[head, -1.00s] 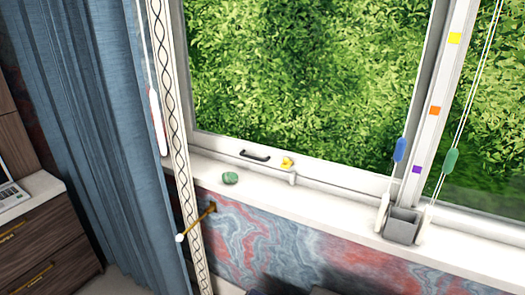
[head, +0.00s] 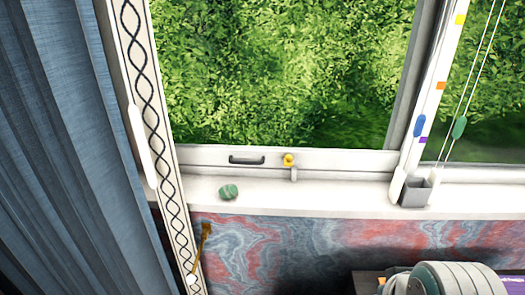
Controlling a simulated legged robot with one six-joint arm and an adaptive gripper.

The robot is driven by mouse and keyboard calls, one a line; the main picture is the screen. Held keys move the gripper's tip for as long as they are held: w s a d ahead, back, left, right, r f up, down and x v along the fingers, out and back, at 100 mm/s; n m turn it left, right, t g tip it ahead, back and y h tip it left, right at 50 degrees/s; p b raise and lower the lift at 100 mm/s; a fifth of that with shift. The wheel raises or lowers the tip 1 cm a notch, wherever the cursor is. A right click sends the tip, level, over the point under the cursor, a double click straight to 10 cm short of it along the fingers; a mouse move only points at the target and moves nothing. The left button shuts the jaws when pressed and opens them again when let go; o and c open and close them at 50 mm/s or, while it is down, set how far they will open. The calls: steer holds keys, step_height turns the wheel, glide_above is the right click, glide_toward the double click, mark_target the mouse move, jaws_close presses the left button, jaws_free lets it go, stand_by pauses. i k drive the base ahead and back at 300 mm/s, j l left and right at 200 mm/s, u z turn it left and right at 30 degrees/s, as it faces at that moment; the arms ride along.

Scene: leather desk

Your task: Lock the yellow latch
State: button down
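The yellow latch (head: 288,160) is a small knob on the white lower rail of the window frame (head: 340,160). It sits just right of the dark window handle (head: 247,160). A small pale piece (head: 294,174) lies directly below the latch. Whether the latch is locked is too small to tell. My gripper is not visible in the head view.
A green stone-like object (head: 228,191) lies on the white sill (head: 320,198). A grey open box (head: 415,192) stands at its right. A blue curtain (head: 55,150) and patterned strip (head: 150,90) border the left. A rounded grey-white object (head: 455,280) is at bottom right.

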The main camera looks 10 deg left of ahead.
mark_target(288, 160)
steer(key=j+z, duration=0.3)
steer(key=j, duration=1.05)
steer(key=k, duration=0.05)
